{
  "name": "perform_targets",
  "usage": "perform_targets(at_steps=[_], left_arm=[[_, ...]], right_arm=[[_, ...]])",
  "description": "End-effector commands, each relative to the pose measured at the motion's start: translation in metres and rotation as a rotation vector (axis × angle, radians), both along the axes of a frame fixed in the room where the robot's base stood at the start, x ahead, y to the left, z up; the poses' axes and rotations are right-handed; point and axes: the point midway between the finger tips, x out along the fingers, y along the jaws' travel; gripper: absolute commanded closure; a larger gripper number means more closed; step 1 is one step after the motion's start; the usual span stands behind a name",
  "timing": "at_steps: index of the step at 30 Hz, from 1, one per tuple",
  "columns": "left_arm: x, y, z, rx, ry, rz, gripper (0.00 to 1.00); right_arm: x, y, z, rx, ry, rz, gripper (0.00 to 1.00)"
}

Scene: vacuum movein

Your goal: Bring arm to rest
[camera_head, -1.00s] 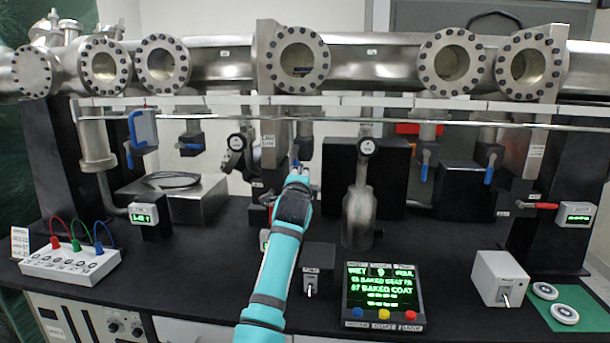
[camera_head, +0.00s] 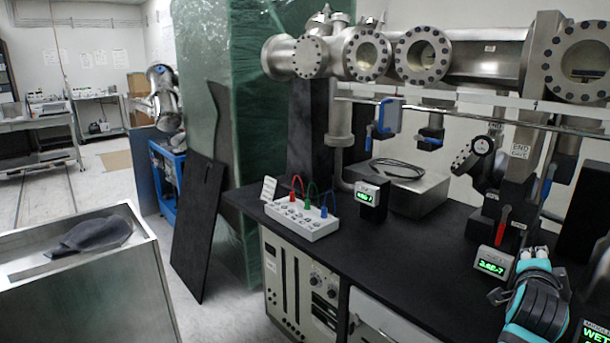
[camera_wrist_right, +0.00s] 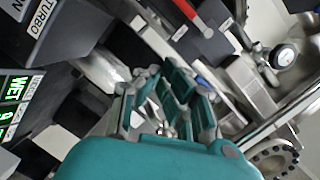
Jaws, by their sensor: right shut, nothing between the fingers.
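My right arm, teal and black, comes in at the lower right of the head view. Its gripper (camera_head: 534,253) is above the black bench top (camera_head: 395,265), beside a small green-lit readout (camera_head: 492,262). The right wrist view shows the gripper's teal and grey fingers (camera_wrist_right: 168,92) shut and empty, with metal parts of the bench rig beyond them. A red handle (camera_wrist_right: 190,15) is near the top of that view. My left gripper is not in view.
The steel tube with round bolted ports (camera_head: 428,52) runs above the bench. A white box with coloured plugs (camera_head: 302,219) sits at the bench's left end. A dark board (camera_head: 198,228) leans left of it. A metal cart (camera_head: 95,290) stands at the lower left, with open floor behind it.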

Motion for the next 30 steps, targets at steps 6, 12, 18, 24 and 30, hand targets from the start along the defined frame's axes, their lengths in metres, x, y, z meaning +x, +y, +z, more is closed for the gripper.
perform_targets(at_steps=[6, 12, 18, 24, 30], left_arm=[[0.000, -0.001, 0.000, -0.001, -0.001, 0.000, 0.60], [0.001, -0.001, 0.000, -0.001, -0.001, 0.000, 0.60], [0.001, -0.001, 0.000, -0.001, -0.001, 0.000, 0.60], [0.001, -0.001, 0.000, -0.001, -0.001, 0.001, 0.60], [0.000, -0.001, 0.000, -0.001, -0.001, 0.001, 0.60]], right_arm=[[-0.049, 0.071, -0.111, -0.273, 0.492, 0.295, 1.00], [-0.128, 0.153, -0.211, -0.477, 0.898, 0.684, 1.00], [-0.210, 0.211, -0.268, -0.587, 1.135, 1.018, 1.00], [-0.274, 0.246, -0.294, -0.640, 1.257, 1.264, 1.00], [-0.330, 0.272, -0.310, -0.671, 1.337, 1.477, 1.00]])
